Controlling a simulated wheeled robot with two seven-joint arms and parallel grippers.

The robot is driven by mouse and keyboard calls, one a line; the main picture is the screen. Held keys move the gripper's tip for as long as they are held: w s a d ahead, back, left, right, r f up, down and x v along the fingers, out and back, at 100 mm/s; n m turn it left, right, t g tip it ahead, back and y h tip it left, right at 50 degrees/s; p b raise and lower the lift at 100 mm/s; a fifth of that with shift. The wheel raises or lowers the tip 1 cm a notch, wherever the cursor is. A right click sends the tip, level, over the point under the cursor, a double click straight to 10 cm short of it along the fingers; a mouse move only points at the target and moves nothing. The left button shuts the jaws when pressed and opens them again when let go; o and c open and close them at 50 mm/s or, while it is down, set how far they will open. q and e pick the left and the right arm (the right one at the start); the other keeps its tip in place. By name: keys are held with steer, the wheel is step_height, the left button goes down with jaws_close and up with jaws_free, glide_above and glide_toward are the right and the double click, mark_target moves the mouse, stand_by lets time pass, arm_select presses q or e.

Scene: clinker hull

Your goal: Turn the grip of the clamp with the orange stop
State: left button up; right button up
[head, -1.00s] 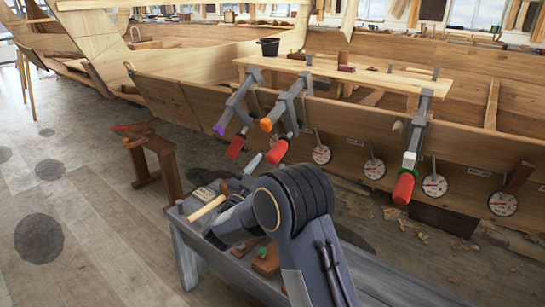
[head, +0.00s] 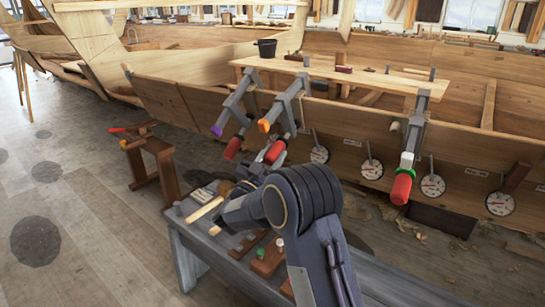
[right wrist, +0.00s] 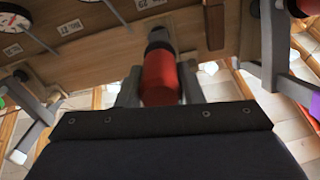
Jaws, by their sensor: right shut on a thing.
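The clamp with the orange stop (head: 264,125) hangs on the hull plank, the middle one of three clamps. Its red grip (head: 276,150) points down and toward me. My right gripper (head: 270,158) is shut on this red grip. In the right wrist view the red grip (right wrist: 160,76) stands between the two grey fingers, with a dark collar above it; the orange stop is hidden there. My left gripper is not in view.
A clamp with a purple stop (head: 217,130) hangs close on the left, its red grip (head: 233,148) nearby. Several round dials (head: 372,169) line the plank. A bench (head: 190,243) with tools stands below.

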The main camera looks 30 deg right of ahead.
mark_target(268, 162)
steer(key=shift+f+m+b, duration=0.2)
steer(key=shift+m+b, duration=0.2)
steer(key=shift+b, duration=0.25)
steer(key=m+b, duration=0.6)
steer(key=b, duration=0.2)
steer(key=shift+f, duration=0.15)
steer(key=shift+r+m+b, duration=0.2)
steer(key=shift+m+b, duration=1)
steer(key=shift+b, duration=0.1)
steer(key=o, duration=1)
steer(key=shift+r, duration=0.1)
steer(key=p+v, duration=0.1)
steer(key=v, duration=0.7)
steer(key=shift+w, duration=0.1)
